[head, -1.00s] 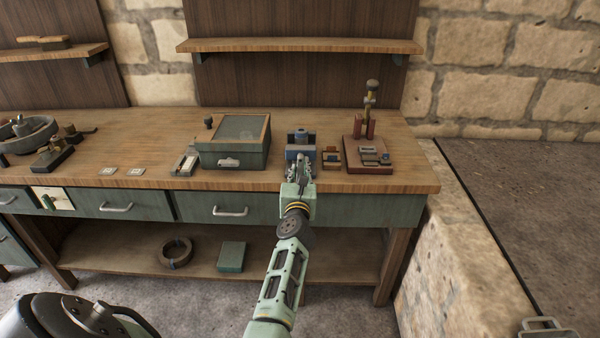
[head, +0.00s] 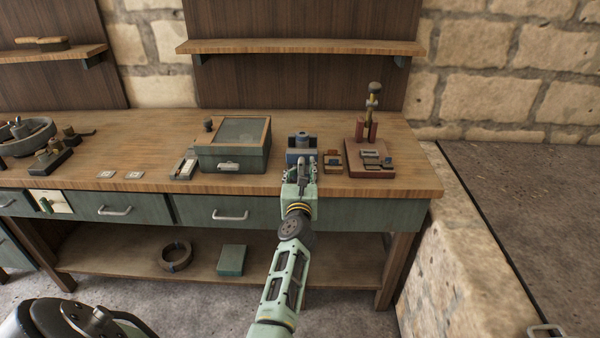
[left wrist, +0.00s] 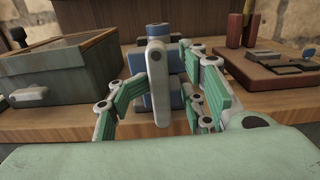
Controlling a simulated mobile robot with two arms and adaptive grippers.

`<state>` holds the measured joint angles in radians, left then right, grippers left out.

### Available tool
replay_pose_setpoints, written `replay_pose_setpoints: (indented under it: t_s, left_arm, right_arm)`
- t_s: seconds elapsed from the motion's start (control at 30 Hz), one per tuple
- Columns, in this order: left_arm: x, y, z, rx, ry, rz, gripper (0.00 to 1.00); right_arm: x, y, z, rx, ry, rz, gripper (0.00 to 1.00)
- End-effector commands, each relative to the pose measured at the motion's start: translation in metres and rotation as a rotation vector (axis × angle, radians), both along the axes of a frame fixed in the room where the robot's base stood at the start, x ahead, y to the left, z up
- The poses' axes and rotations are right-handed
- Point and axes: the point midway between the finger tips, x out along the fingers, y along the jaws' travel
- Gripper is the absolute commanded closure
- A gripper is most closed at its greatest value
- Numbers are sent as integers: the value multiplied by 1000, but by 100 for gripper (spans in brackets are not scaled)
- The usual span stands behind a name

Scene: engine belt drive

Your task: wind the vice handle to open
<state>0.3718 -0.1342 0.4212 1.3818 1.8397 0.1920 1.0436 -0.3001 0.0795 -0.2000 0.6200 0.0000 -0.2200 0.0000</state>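The blue vice (head: 301,142) stands at the front edge of the workbench; it also shows in the left wrist view (left wrist: 160,62). Its handle (left wrist: 158,85) is a grey bar that stands near upright in front of the blue body. My left gripper (head: 301,172) is at the vice's front. In the left wrist view my left gripper (left wrist: 172,95) is open, with one green-padded finger on each side of the handle. Gaps show between the bar and both pads. My right gripper is not in view.
A green box with a glazed lid (head: 234,145) stands left of the vice. A small brown block (head: 332,160) and a red-brown fixture (head: 369,160) are close on its right.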

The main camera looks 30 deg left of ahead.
Motion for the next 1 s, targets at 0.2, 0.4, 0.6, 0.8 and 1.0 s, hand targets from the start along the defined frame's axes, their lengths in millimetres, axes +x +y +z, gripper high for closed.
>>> replay_pose_setpoints:
  t_s: [0.2, 0.4, 0.6, 0.8, 1.0]
  left_arm:
    - [1, 0, 9, 5, -5, -1, 66]
    - [0, 0, 27, 5, -5, -3, 66]
    - [0, 0, 64, 5, -6, -2, 66]
    - [0, 0, 92, 1, -4, 0, 66]
    - [0, 0, 101, 0, -1, -1, 66]
  right_arm:
    - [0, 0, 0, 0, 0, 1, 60]
    - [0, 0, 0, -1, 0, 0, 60]
    - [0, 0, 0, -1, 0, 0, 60]
    - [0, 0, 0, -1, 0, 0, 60]
    - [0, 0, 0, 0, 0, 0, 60]
